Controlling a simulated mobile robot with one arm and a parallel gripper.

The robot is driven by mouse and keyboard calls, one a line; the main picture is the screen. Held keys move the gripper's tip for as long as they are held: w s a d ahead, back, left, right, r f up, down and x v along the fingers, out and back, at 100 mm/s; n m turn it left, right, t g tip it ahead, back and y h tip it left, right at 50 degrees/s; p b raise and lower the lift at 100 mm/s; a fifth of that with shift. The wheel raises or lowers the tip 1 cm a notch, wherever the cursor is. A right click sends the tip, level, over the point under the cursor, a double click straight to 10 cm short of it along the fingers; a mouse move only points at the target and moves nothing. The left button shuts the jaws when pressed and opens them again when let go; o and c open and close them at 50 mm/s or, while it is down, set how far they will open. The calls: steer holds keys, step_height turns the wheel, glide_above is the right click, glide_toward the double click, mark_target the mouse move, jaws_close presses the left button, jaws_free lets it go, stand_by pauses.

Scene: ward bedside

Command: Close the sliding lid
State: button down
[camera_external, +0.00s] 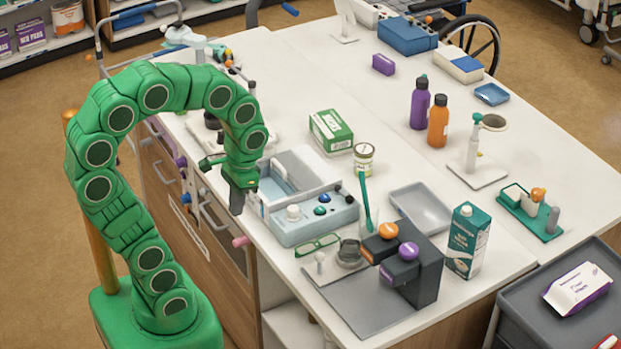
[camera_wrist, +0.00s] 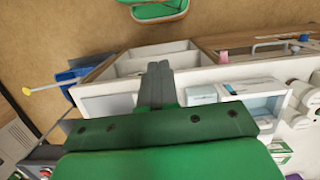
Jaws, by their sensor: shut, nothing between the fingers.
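A pale blue-grey box (camera_external: 318,222) with a white knob and blue round buttons on its front panel stands at the table's left edge. Behind the panel, a pale lid or frame (camera_external: 305,165) lies over a light blue recess, part of which shows uncovered. How far the lid covers it is hard to tell. My gripper (camera_external: 237,207) points down just left of the box, by the table edge, and looks apart from it. In the wrist view my gripper's fingers (camera_wrist: 159,70) are together and empty. Pale box-like parts (camera_wrist: 250,98) show right of them.
A green-and-white carton (camera_external: 331,131) and a small jar (camera_external: 363,159) stand behind the box. Drawers with handles (camera_external: 222,240) lie below the table edge near my arm.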

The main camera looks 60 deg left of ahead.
steer(key=w+a+r+n+g, duration=0.1)
steer(key=w+a, duration=0.4)
steer(key=w, duration=0.4)
steer(key=w+a+r, duration=0.1)
steer(key=w+a, duration=0.4)
steer(key=w, duration=0.4)
steer(key=w+a+r+n+g, duration=0.1)
steer(key=w+a, duration=0.4)
steer(key=w, duration=0.5)
steer(key=w+a+f+n+h, duration=0.1)
steer(key=w+a+f, duration=0.4)
steer(key=a, duration=0.4)
glide_toward(291, 175)
steer(key=f, duration=0.2)
steer(key=shift+w+f, duration=0.25)
steer(key=shift+f, duration=0.15)
steer(key=shift+s+d+f, duration=0.15)
steer(key=shift+s+d, duration=0.05)
steer(key=shift+s, duration=0.6)
steer(key=shift+s+d, duration=0.15)
steer(key=shift+s, duration=0.45)
steer(key=shift+s+d, duration=0.15)
steer(key=shift+s, duration=0.4)
steer(key=shift+s, duration=0.1)
